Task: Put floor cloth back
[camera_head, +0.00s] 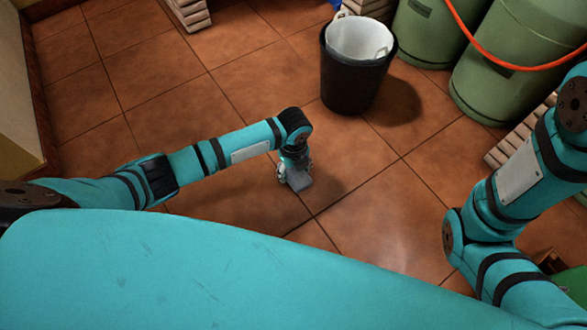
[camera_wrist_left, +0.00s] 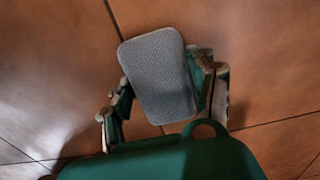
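The floor cloth (camera_head: 299,181) is a small grey, rounded rectangular pad at the end of my left arm, over the tiled floor. In the left wrist view the cloth (camera_wrist_left: 160,75) shows its woven face and fills the space between the fingers. My left gripper (camera_head: 294,172) points down and is closed around the cloth; its fingers (camera_wrist_left: 165,95) show on both sides of it. How far the cloth is above the floor is hard to tell. My right arm shows at the right of the head view, but its gripper is out of sight.
A black bucket (camera_head: 350,85) with a white inner container (camera_head: 359,38) stands beyond my left gripper. Green cylinders (camera_head: 425,30) with an orange hose (camera_head: 490,60) stand at the back right. Wooden slats (camera_head: 188,12) are at the back. Open tiles lie at the left and middle.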

